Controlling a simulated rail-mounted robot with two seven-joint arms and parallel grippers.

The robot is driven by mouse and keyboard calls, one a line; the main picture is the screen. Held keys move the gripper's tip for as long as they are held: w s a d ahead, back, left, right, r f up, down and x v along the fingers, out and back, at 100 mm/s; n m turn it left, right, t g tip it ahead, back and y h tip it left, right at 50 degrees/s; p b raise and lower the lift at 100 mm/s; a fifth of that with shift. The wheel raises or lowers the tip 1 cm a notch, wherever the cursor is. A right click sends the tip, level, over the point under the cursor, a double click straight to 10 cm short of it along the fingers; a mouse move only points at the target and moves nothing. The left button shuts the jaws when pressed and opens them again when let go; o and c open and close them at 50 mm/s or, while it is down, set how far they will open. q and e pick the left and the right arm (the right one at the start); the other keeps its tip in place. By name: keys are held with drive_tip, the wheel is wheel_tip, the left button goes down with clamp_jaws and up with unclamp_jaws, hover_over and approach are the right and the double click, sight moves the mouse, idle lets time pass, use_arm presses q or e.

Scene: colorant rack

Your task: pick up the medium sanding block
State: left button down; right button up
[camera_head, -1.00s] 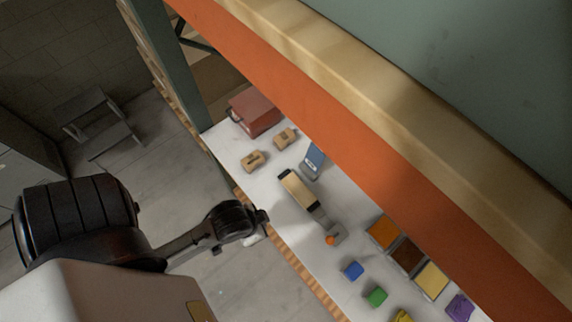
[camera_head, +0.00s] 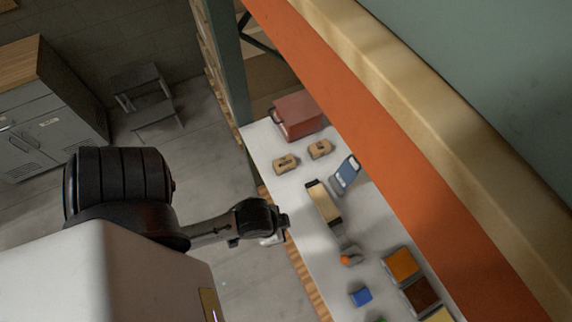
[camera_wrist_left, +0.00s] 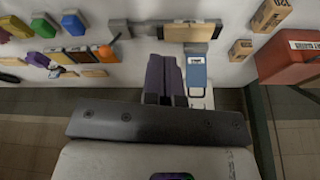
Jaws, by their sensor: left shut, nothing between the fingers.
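Two small tan blocks with dark markings lie on the white shelf in the head view, one on the left (camera_head: 286,163) and one on the right (camera_head: 320,149). They look like sanding blocks; I cannot tell which is the medium one. In the left wrist view, one tan block (camera_wrist_left: 271,14) has large printed digits and the other (camera_wrist_left: 240,49) is smaller in view, both right of my fingers. My left gripper (camera_head: 285,224) is outside the shelf's near edge, apart from the blocks. Its dark fingers are together and empty in the wrist view (camera_wrist_left: 165,62).
A red box (camera_head: 298,116) stands beyond the blocks. A blue-faced device (camera_head: 345,175) and a long tan-and-black tool (camera_head: 324,203) lie nearer. Colored blocks and an orange swatch (camera_head: 402,264) are further along. An orange beam (camera_head: 385,150) crosses above the shelf.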

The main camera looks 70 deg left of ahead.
use_arm(q)
drive_tip(key=c, duration=1.8)
unclamp_jaws()
drive_tip(key=o, duration=1.6)
